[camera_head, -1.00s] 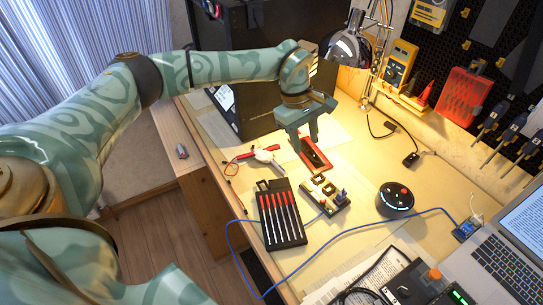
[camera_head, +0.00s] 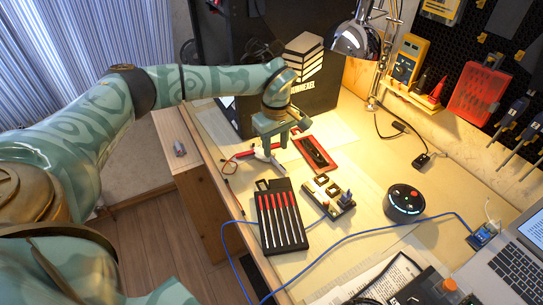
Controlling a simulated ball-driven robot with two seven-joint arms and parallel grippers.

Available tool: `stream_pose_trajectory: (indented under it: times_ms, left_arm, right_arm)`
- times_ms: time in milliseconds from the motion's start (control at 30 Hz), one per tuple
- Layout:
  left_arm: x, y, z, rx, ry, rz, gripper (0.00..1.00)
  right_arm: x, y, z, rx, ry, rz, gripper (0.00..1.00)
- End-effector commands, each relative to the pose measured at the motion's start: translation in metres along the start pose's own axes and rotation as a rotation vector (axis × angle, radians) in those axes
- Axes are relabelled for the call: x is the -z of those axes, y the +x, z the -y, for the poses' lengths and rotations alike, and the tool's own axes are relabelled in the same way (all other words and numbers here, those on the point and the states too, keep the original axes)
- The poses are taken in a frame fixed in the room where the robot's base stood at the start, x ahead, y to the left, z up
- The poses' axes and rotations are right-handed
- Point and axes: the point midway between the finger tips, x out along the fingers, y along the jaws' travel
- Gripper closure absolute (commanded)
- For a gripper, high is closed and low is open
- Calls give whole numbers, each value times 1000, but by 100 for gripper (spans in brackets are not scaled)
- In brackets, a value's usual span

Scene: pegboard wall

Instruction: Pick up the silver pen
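My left gripper (camera_head: 272,148) hangs fingers down over the back left of the desk, its fingers apart. It is above or beside a white-and-red tool (camera_head: 260,158) and partly covers it; I cannot tell whether they touch. I cannot make out a silver pen for certain. A small silver-grey object (camera_head: 179,149) lies on the wooden ledge at left, away from the gripper, too small to name. A black case (camera_head: 264,184) holds several red-and-silver slim tools (camera_head: 282,215). My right gripper is not in view.
A red tray (camera_head: 320,168) lies right of the gripper, with a small board (camera_head: 340,207) nearer. A large black box (camera_head: 318,97) stands behind. A black round device (camera_head: 404,203), a blue cable (camera_head: 345,235) and a laptop (camera_head: 512,262) are at right.

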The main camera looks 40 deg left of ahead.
Motion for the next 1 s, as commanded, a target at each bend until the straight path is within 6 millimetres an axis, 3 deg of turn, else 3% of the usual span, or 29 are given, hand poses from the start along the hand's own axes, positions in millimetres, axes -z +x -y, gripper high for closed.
stream_pose_trajectory:
  times_ms: [33,200,433,567,600,1000]
  left_arm:
    - [0,15,2,7,0,3,61]
    - [0,41,4,6,-1,2,61]
    - [0,39,4,1,-1,1,61]
    - [0,39,4,1,-1,1,97]
    - [0,39,4,1,-1,1,100]
    - [0,40,4,2,-1,1,100]
  right_arm:
    - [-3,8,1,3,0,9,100]
    - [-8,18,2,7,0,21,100]
    - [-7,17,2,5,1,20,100]
    - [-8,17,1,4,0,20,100]
    - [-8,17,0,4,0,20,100]
    - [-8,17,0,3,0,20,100]
